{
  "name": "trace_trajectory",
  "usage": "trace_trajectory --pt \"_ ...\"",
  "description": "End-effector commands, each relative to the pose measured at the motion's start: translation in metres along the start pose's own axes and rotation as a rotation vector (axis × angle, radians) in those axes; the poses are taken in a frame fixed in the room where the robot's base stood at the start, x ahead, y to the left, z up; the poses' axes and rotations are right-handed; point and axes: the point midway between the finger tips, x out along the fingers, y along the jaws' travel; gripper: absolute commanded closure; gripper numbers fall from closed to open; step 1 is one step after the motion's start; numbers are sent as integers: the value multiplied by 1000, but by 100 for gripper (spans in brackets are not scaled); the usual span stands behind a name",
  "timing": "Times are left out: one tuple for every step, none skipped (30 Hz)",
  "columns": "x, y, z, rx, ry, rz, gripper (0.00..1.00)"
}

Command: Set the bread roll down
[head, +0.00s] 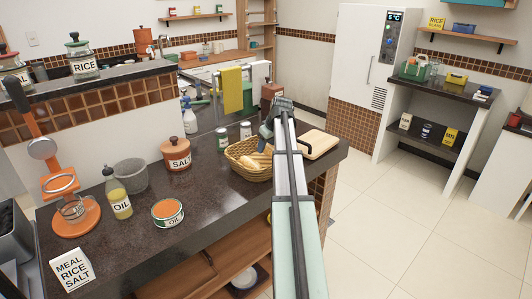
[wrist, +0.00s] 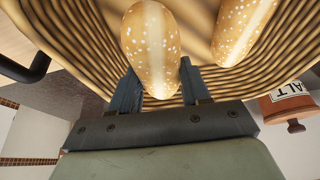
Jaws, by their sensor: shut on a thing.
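My gripper (wrist: 158,88) is shut on a bread roll (wrist: 150,45), a golden roll with pale specks and a light stripe. A second, similar roll (wrist: 240,30) lies beside it in the wicker basket (wrist: 75,40). In the head view, my gripper (head: 266,136) is at the basket (head: 236,161) on the dark counter. Rolls (head: 258,161) show inside the basket there. The held roll is at or just over the basket's inside; I cannot tell whether it touches the bottom. My arm hides part of the basket's right side.
A cutting board (head: 312,144) lies right of the basket. A salt jar (head: 176,154) stands to its left, and two small jars (head: 222,138) stand behind it. An oil bottle (head: 118,197) and a round tin (head: 168,213) are farther left. The counter (head: 215,215) is clear in front.

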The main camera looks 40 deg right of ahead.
Motion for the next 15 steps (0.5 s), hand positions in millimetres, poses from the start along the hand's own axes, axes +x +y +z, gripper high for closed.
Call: trace_trajectory --pt "6 -1 3 0 -1 -1 83" --pt "9 -1 4 0 -2 -2 83" --pt "14 -1 6 0 -1 -1 83" --pt "17 -1 8 0 -1 -1 83" --pt "20 -1 9 0 -1 -1 83" --pt "24 -1 11 0 -1 -1 83" --pt "27 -1 12 0 -1 -1 83" --pt "28 0 12 0 -1 -1 83" --pt "29 0 12 -1 -1 -1 83" --pt "29 0 12 -1 0 -1 83" --pt "29 0 12 -1 0 0 83" --pt "29 0 12 -1 0 0 83" --pt "29 0 12 -1 0 0 83" --pt "29 0 12 -1 0 0 83" --pt "29 0 12 -1 0 0 83"
